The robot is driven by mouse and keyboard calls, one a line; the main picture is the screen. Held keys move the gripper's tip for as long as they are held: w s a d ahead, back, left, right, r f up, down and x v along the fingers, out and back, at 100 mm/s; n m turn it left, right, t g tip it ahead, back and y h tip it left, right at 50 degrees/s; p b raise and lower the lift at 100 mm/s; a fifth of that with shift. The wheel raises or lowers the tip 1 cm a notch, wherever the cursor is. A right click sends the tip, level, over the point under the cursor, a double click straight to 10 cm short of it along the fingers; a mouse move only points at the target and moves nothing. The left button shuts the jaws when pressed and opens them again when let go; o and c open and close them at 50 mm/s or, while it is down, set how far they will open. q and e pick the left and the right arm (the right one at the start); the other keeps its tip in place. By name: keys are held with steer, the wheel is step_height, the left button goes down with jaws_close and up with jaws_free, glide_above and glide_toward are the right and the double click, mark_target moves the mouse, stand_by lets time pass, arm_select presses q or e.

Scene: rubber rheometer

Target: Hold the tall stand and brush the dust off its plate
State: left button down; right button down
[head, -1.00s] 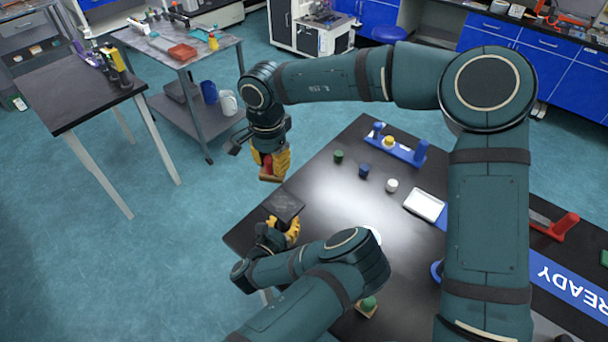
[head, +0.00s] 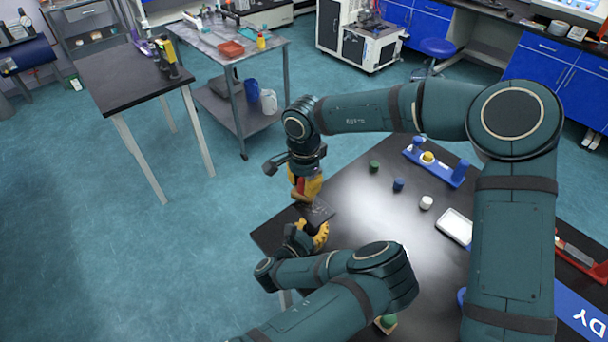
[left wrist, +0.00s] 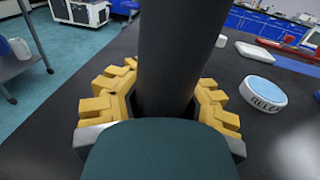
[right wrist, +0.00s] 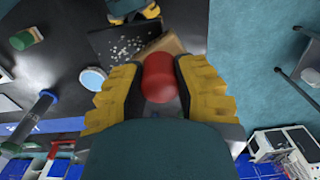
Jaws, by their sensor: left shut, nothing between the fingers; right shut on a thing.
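The tall stand has a dark square plate (head: 318,212) on a thick dark post (left wrist: 182,50). White dust flecks (right wrist: 122,47) lie on the plate in the right wrist view. My left gripper (head: 314,240) is shut just below the plate; its yellow fingers show on both sides of the post in the left wrist view, and the post hides their tips. My right gripper (right wrist: 160,82) is shut on the red handle of the brush (right wrist: 160,75). The brush's wooden head (right wrist: 168,44) is at the plate's edge; I cannot tell whether it touches.
On the black table are a blue rack (head: 436,166), small green (head: 374,166), blue (head: 398,184) and white (head: 426,202) pieces, a white tray (head: 455,226) and a round blue-and-white RELEASE button (left wrist: 264,94). Open floor lies left of the table.

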steer(key=shift+s+d+f, duration=0.1)
steer(key=shift+s+f, duration=0.05)
steer(key=shift+f, duration=0.55)
steer(key=shift+s+d, duration=2.4)
steer(key=shift+d, duration=0.1)
steer(key=shift+w+a, duration=2.5)
steer(key=shift+a, duration=0.15)
step_height(320, 180, up, 2)
steer(key=shift+w+r, duration=0.15)
steer(key=shift+r, duration=3)
arm_select(q)
steer(key=c, duration=0.9)
jaws_free()
